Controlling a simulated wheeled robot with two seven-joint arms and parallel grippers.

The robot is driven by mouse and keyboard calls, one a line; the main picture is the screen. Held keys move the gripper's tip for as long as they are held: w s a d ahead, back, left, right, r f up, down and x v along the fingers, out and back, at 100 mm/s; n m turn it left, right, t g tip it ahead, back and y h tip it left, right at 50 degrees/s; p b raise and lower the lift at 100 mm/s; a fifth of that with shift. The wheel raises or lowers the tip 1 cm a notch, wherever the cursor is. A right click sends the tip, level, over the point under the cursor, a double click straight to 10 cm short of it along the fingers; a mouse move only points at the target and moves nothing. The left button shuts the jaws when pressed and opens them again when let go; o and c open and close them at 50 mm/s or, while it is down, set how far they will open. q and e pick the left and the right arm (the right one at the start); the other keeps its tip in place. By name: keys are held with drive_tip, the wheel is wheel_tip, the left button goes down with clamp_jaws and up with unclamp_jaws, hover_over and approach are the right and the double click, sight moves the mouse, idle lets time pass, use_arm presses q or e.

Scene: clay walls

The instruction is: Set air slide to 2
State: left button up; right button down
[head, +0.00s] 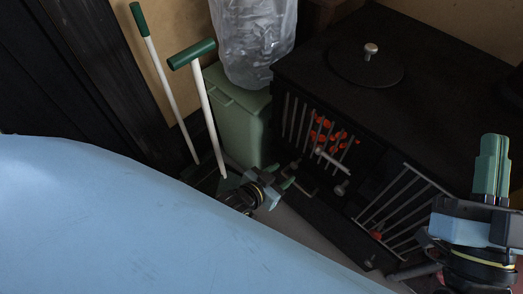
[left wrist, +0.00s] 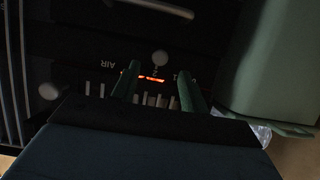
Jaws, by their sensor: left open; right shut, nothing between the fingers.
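The black stove (head: 305,205) stands at the right in the head view. In the left wrist view its AIR label (left wrist: 107,65) appears upside down, beside a small orange glowing slot and a row of pale marks (left wrist: 152,100). A round grey knob (left wrist: 160,58) sits just above the glow; a grey knob also shows low on the stove front in the head view (head: 342,188). The scale numbers are not readable. My left gripper (head: 287,184) is open at the stove's lower front, its fingers either side of the glow (left wrist: 158,82), with nothing visibly held. My right gripper (head: 492,150) is shut, empty, pointing up.
A green bin (head: 238,122) with a clear bag (head: 255,40) stands left of the stove. White-shafted, green-handled tools (head: 205,100) lean nearby. The stove has a barred door with a handle (head: 332,161), a second knob (head: 370,262) and a lid (head: 352,68) on top.

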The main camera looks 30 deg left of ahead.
use_arm(q)
drive_tip(key=p+v, duration=0.3)
drive_tip(key=v, duration=0.6)
drive_tip(key=shift+p, duration=0.4)
use_arm(e)
drive_tip(key=s+d+f+g+h, duration=0.1)
drive_tip(key=d+f+g+h, duration=0.2)
drive_tip(key=f+g, duration=0.7)
drive_tip(key=shift+f+g+h, duration=0.4)
drive_tip(key=shift+f, duration=2.25)
use_arm(q)
drive_tip(key=shift+w+r, duration=0.1)
use_arm(e)
drive_tip(key=shift+d, duration=0.1)
